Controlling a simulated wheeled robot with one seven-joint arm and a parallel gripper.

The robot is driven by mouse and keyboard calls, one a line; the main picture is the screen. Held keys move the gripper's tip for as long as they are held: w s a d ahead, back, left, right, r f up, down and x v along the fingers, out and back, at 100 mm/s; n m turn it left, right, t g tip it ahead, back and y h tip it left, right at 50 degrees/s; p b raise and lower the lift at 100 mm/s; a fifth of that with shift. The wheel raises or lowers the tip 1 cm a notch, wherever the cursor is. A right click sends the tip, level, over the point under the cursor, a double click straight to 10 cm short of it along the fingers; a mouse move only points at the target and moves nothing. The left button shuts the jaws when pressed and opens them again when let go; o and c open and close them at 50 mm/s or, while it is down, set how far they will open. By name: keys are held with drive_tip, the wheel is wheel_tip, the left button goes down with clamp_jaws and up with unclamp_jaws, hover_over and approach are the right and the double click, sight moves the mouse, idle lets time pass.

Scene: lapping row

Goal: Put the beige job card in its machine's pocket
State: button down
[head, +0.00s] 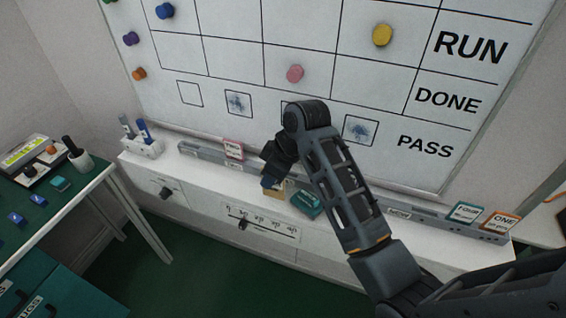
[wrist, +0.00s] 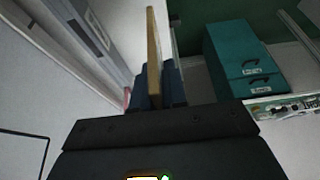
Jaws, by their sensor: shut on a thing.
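My gripper (head: 271,180) is shut on the beige job card (head: 275,192), in front of the low white ledge under the board. In the wrist view the beige card (wrist: 153,48) shows edge-on as a thin upright strip between the blue fingertips (wrist: 160,88). Its face and any writing on it cannot be read. A grey pocket rail (head: 200,154) runs along the ledge at the foot of the board. A pink-edged card (head: 233,149) stands in it at left. A teal card marked FOUR (head: 466,212) and an orange card marked ONE (head: 500,221) stand at right. My arm hides the rail's middle.
A white pen holder (head: 141,145) stands at the ledge's left end. A green-topped table (head: 45,215) and teal drawers (head: 50,290) are at left. The whiteboard (head: 230,60) rises behind.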

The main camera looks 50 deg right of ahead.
drive_tip(key=shift+w+d+f+b, duration=0.45)
drive_tip(key=shift+d+f, duration=0.2)
drive_tip(key=shift+d, duration=0.8)
drive_tip(key=shift+w+d+f+b, duration=0.3)
drive_tip(key=shift+w+d+f, duration=0.3)
drive_tip(key=shift+d, duration=0.9)
drive_tip(key=shift+w+d+f+b, duration=0.45)
drive_tip(key=shift+d+f, duration=0.2)
drive_tip(key=shift+d, duration=0.8)
drive_tip(key=shift+r, duration=0.15)
drive_tip(key=c, duration=1.6)
unclamp_jaws()
drive_tip(key=shift+f, duration=0.2)
drive_tip(key=shift+c, duration=0.2)
drive_tip(key=o, duration=0.5)
drive_tip(key=shift+r, duration=0.1)
